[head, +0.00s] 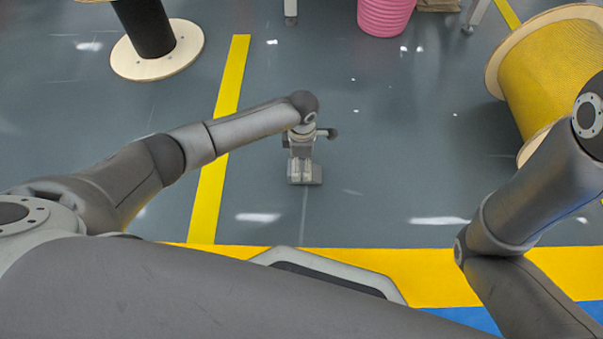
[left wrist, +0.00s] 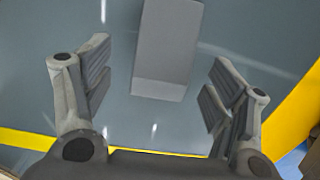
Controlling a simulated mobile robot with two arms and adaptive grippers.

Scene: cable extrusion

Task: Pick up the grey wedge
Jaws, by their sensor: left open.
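The grey wedge (left wrist: 165,45) lies on the grey floor in the left wrist view, running up past the top edge, its near end a paler sloped face. My left gripper (left wrist: 158,78) is open, with a finger on each side of the view and the wedge between and beyond them. No contact with the wedge shows. In the head view the left gripper (head: 300,172) points down at the wedge (head: 316,174), which is partly hidden behind the fingers. My right gripper is out of view; only part of the right arm shows.
A yellow cable spool (head: 550,75) stands at the right, and a black-cored spool (head: 150,45) at the upper left. A pink ribbed reel (head: 385,15) is at the top. Yellow floor stripes (head: 222,130) run nearby. The floor around the wedge is clear.

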